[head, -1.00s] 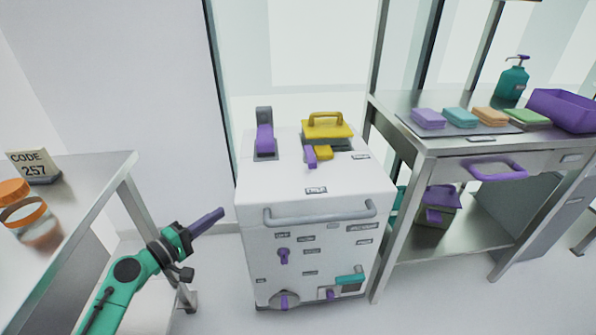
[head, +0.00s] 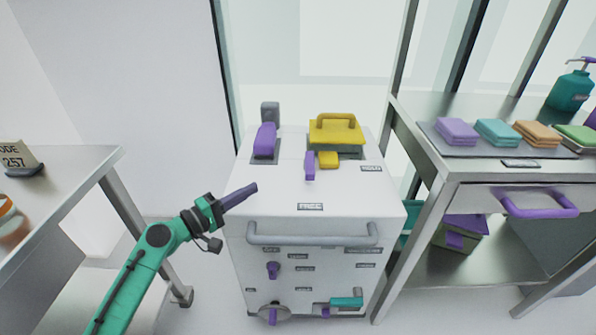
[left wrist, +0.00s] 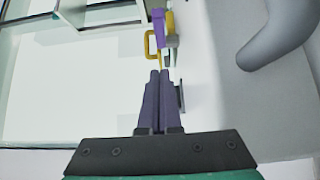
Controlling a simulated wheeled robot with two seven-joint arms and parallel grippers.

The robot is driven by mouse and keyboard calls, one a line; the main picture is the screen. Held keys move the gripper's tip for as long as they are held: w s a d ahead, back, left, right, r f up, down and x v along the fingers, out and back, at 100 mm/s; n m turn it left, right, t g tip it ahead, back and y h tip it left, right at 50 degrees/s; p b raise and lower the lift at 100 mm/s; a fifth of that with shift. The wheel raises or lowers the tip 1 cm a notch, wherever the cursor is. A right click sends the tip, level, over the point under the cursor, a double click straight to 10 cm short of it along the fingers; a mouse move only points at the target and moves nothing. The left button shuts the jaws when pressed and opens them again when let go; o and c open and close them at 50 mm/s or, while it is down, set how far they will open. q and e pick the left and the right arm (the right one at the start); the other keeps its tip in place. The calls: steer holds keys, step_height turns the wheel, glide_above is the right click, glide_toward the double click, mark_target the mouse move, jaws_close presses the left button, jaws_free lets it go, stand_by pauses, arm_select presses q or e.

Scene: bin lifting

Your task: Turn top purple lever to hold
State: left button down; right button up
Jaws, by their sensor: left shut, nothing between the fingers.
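A white cabinet (head: 275,195) stands in the middle of the head view. On its top, a large purple lever (head: 265,141) sits in a grey bracket at the back left. A smaller purple lever (head: 309,166) stands on the top beside a yellow block (head: 328,159). My left gripper (head: 256,187) is shut and empty at the cabinet's upper left front edge, apart from both levers. In the left wrist view its closed fingers (left wrist: 159,73) point toward a purple part (left wrist: 158,27) beside a yellow handle (left wrist: 151,44). My right gripper is out of view.
A yellow-lidded box (head: 336,132) sits at the cabinet's back right, and a grey handle bar (head: 314,235) crosses its front. A steel table (head: 445,165) with sponges stands at the right. Another table (head: 75,165) is at the left, with floor between.

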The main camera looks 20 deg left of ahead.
mark_target(310, 169)
arm_select(q)
steer(key=x, duration=0.2)
steer(key=p+x, duration=0.1)
steer(key=x, duration=0.1)
steer(key=shift+w+d+r, duration=0.15)
steer(key=shift+w+r, duration=0.05)
steer(key=shift+w, duration=0.2)
steer(key=p+x, duration=0.1)
steer(key=x, duration=0.4)
steer(key=shift+w+d, duration=0.2)
steer(key=shift+w, duration=0.05)
steer(key=d, duration=0.1)
steer(key=d+p, duration=0.1)
steer(key=shift+w+d, duration=0.25)
steer(key=shift+d, duration=0.15)
steer(key=shift+w+d+f, duration=0.1)
steer(key=shift+d+f, duration=0.1)
steer(key=shift+d, duration=0.25)
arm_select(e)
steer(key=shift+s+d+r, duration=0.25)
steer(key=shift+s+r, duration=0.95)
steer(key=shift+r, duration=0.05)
arm_select(q)
steer(key=shift+p, duration=0.3)
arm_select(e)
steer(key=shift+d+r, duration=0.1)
